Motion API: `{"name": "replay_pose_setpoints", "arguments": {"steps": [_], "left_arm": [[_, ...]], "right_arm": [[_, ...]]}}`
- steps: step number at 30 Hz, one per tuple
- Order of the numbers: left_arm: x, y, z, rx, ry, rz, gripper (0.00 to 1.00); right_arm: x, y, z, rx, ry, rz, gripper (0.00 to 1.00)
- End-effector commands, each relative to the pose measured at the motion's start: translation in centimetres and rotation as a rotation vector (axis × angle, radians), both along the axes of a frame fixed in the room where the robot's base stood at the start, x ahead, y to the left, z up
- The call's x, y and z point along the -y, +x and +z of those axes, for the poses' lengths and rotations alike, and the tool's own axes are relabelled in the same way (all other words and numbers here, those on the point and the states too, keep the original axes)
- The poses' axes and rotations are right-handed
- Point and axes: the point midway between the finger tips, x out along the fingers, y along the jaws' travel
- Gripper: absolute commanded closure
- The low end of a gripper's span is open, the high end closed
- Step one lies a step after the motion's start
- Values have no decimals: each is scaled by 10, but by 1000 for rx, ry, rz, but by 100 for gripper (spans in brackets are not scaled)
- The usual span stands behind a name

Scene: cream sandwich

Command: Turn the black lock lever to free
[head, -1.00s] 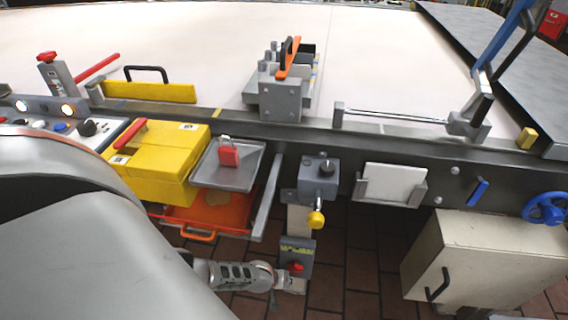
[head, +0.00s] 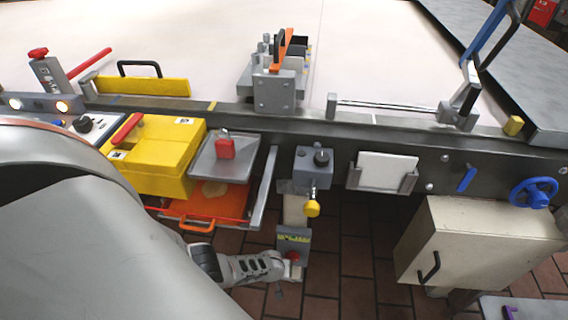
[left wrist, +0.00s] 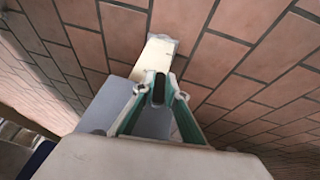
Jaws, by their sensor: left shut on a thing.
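My left gripper (head: 282,268) is low under the bench, at the lower end of a hanging post. It also shows in the left wrist view (left wrist: 159,92), its green-edged fingers closed around a small dark piece (left wrist: 159,97). That piece may be the black lock lever, but its shape and angle are mostly hidden. Beside the gripper is a grey box with a yellow label (head: 294,240) and a red knob (head: 292,256). In the left wrist view a cream post (left wrist: 157,55) lies beyond the fingertips. My right gripper is not in view.
An orange tray (head: 205,205) is up left, and a cream cabinet (head: 470,245) stands right. Tiled floor (head: 345,265) is open between the post and the cabinet.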

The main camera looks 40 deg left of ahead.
Motion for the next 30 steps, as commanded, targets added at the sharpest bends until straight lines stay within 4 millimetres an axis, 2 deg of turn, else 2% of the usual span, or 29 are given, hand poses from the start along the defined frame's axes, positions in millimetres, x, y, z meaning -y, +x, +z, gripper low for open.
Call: {"name": "replay_pose_setpoints", "arguments": {"steps": [1, 2, 3, 4, 20, 30], "left_arm": [[-4, -1, 0, -2, 5, 1, 100], [-4, -1, 0, -2, 5, 1, 85], [-4, -1, 0, -2, 5, 1, 75], [-4, -1, 0, -1, 4, 2, 71], [0, -2, 2, 0, -2, 1, 71], [3, -10, 20, 0, -3, 1, 71]], "right_arm": [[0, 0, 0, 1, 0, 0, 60], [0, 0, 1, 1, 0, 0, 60], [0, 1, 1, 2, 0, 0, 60], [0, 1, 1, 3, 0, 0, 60], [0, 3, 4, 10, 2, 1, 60], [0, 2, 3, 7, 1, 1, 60]]}}
